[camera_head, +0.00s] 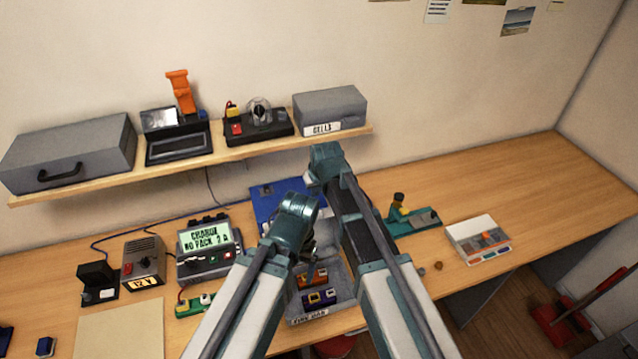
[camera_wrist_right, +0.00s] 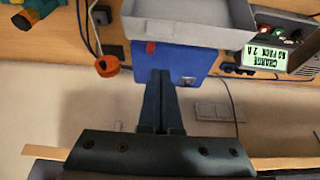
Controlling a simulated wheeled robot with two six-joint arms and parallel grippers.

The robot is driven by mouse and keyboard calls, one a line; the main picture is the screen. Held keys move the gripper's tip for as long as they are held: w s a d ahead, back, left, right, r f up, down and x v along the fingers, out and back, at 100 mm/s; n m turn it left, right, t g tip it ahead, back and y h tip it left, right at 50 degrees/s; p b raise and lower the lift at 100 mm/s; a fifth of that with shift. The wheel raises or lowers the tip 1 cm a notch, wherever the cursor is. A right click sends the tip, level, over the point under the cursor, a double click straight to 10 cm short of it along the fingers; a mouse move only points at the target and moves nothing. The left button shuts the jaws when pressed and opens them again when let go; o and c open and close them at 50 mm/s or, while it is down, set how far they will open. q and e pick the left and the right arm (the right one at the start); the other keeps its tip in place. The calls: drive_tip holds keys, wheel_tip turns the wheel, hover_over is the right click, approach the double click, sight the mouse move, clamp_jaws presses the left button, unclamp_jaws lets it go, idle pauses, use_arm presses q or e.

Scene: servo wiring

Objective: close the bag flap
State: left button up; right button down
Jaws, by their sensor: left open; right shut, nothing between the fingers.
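The bag is a grey open-topped box (camera_head: 341,285) with a label on its front, on the bench below the shelf. Its blue flap (camera_head: 264,205) is open at the back, on the wall side. In the right wrist view the flap (camera_wrist_right: 205,62) extends from the grey bag body (camera_wrist_right: 190,22). My right gripper (camera_wrist_right: 161,75) is shut and empty, its fingertips overlapping the flap in that view; I cannot tell if they touch. In the head view its fingers are hidden. My left gripper (camera_head: 306,248) is open above the bag, its fingers partly hidden by its wrist.
Small coloured blocks (camera_head: 318,297) lie in the bag. A charger (camera_head: 208,250) stands left of it, and a green stand with a figure (camera_head: 410,220) right. The shelf (camera_head: 190,165) overhangs the bench behind. The bench's far right is clear.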

drive_tip(key=shift+w+r, duration=0.25)
drive_tip(key=shift+w, duration=0.1)
drive_tip(key=shift+f, duration=0.1)
drive_tip(key=b+x, duration=1)
drive_tip(key=x, duration=0.1)
drive_tip(key=s, duration=0.1)
drive_tip(key=s+d+r+p, duration=0.1)
drive_tip(key=s, duration=0.1)
drive_tip(key=s+r+p, duration=0.1)
drive_tip(key=shift+s+d+r, duration=0.15)
drive_tip(key=shift+r, duration=0.05)
drive_tip(key=shift+f, duration=0.1)
